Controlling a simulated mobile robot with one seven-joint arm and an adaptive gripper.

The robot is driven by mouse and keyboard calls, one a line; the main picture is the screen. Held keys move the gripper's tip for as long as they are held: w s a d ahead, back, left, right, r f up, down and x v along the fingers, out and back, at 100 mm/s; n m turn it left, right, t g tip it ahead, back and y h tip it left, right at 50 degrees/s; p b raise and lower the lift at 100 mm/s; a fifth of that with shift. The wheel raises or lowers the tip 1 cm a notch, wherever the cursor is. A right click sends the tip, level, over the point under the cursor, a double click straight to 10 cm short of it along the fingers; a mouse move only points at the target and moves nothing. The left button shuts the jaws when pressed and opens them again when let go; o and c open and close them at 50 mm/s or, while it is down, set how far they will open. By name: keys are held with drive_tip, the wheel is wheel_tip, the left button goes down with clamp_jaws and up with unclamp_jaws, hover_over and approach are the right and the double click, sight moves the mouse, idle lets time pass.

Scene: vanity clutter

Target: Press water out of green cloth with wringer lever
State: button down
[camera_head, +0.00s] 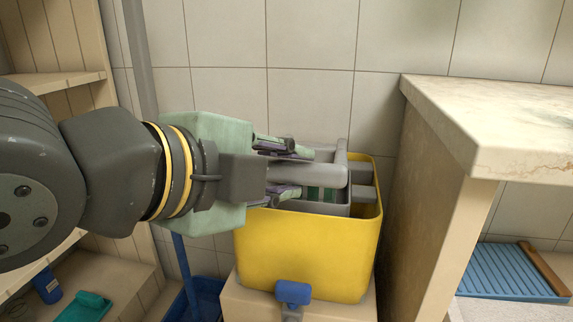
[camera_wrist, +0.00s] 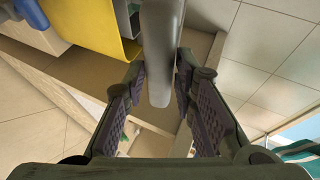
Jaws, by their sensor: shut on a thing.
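The grey wringer lever (camera_head: 325,174) runs between the fingers of my gripper (camera_head: 300,172), at the top of the yellow bucket (camera_head: 305,255). My gripper is shut on the lever, which also shows between the finger pads in the wrist view (camera_wrist: 160,60). The grey wringer (camera_head: 322,209) sits in the bucket's mouth. A little dark green, seemingly the green cloth (camera_head: 320,193), shows in the wringer below the lever. Most of it is hidden, and I cannot tell how far it is pressed. The bucket's yellow wall is at the upper left of the wrist view (camera_wrist: 95,28).
A stone-topped counter (camera_head: 495,110) stands close on the bucket's right, and a tiled wall (camera_head: 310,70) is behind. A wooden shelf (camera_head: 60,82) is at left. A blue ribbed tray (camera_head: 505,270) lies at lower right. A blue tub (camera_head: 205,300) stands low, left of the bucket.

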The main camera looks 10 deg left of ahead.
drive_tip(key=shift+s+f+b, duration=0.2)
drive_tip(key=shift+f+b, duration=0.3)
drive_tip(key=shift+f, duration=0.7)
drive_tip(key=c, duration=1.4)
unclamp_jaws()
drive_tip(key=shift+r, duration=0.15)
wheel_tip(320, 180, up, 10)
